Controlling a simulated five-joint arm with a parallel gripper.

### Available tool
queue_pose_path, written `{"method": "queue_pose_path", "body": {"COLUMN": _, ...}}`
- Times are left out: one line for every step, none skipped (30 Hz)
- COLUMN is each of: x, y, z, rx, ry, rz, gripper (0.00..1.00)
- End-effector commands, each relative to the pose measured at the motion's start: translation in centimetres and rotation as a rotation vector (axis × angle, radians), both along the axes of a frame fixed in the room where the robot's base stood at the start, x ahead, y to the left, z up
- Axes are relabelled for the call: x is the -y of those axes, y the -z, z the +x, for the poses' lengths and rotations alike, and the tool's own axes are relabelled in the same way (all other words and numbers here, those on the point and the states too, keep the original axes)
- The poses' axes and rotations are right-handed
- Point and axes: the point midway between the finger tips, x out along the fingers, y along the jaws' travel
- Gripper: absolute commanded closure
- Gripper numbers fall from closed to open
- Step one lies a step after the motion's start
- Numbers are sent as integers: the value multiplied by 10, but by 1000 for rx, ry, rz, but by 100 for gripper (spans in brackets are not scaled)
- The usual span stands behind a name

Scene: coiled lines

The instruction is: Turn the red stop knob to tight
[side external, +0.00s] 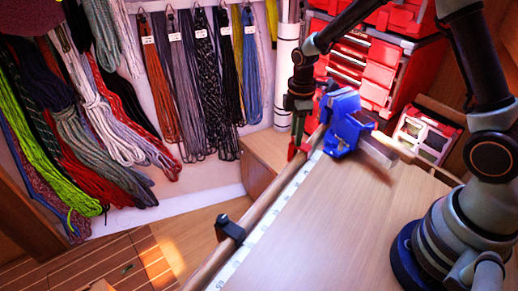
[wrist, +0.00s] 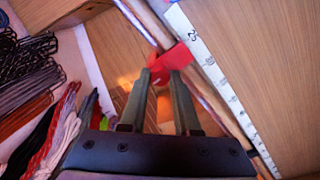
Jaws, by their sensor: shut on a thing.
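The red stop knob (wrist: 160,77) is between my fingertips, beside the red stop block (wrist: 179,57) on the wooden rail. My gripper (wrist: 162,80) is shut on the knob, with one finger on each side of it. The fingers hide part of the knob. In the side view, my gripper (side external: 298,128) points down at the far end of the rail, over the red stop (side external: 298,148). The knob's turn angle and tightness cannot be told.
A blue vise (side external: 345,122) stands right of my gripper on the bench (side external: 320,230). A black stop (side external: 230,228) sits nearer on the rail (side external: 262,200), beside a white measuring tape (side external: 270,222). Coiled lines (side external: 205,85) hang behind. Red drawers (side external: 370,65) stand at the back.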

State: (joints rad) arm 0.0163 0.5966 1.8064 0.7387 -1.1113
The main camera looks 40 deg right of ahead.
Motion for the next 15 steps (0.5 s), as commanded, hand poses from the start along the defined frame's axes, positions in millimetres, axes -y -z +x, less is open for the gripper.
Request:
{"method": "queue_pose_path", "body": {"x": 0, "y": -1, "z": 0, "rx": 0, "ry": 9, "rz": 0, "gripper": 100}}
{"method": "queue_pose_path", "body": {"x": 0, "y": -1, "z": 0, "rx": 0, "ry": 17, "rz": 0, "gripper": 100}}
{"method": "queue_pose_path", "body": {"x": 0, "y": -1, "z": 0, "rx": 0, "ry": 30, "rz": 0, "gripper": 100}}
{"method": "queue_pose_path", "body": {"x": 0, "y": -1, "z": 0, "rx": 0, "ry": 40, "rz": 0, "gripper": 100}}
{"method": "queue_pose_path", "body": {"x": 0, "y": -1, "z": 0, "rx": 0, "ry": 54, "rz": 0, "gripper": 100}}
{"method": "queue_pose_path", "body": {"x": 0, "y": -1, "z": 0, "rx": 0, "ry": 73, "rz": 0, "gripper": 100}}
{"method": "queue_pose_path", "body": {"x": 0, "y": -1, "z": 0, "rx": 0, "ry": 91, "rz": 0, "gripper": 100}}
{"method": "queue_pose_path", "body": {"x": 0, "y": -1, "z": 0, "rx": 0, "ry": 109, "rz": 0, "gripper": 100}}
{"method": "queue_pose_path", "body": {"x": 0, "y": -1, "z": 0, "rx": 0, "ry": 137, "rz": 0, "gripper": 100}}
{"method": "queue_pose_path", "body": {"x": 0, "y": -1, "z": 0, "rx": 0, "ry": 160, "rz": 0, "gripper": 100}}
{"method": "queue_pose_path", "body": {"x": 0, "y": -1, "z": 0, "rx": 0, "ry": 184, "rz": 0, "gripper": 100}}
{"method": "queue_pose_path", "body": {"x": 0, "y": -1, "z": 0, "rx": 0, "ry": 217, "rz": 0, "gripper": 100}}
{"method": "queue_pose_path", "body": {"x": 0, "y": -1, "z": 0, "rx": 0, "ry": 243, "rz": 0, "gripper": 100}}
{"method": "queue_pose_path", "body": {"x": 0, "y": -1, "z": 0, "rx": 0, "ry": 270, "rz": 0, "gripper": 100}}
{"method": "queue_pose_path", "body": {"x": 0, "y": -1, "z": 0, "rx": 0, "ry": 308, "rz": 0, "gripper": 100}}
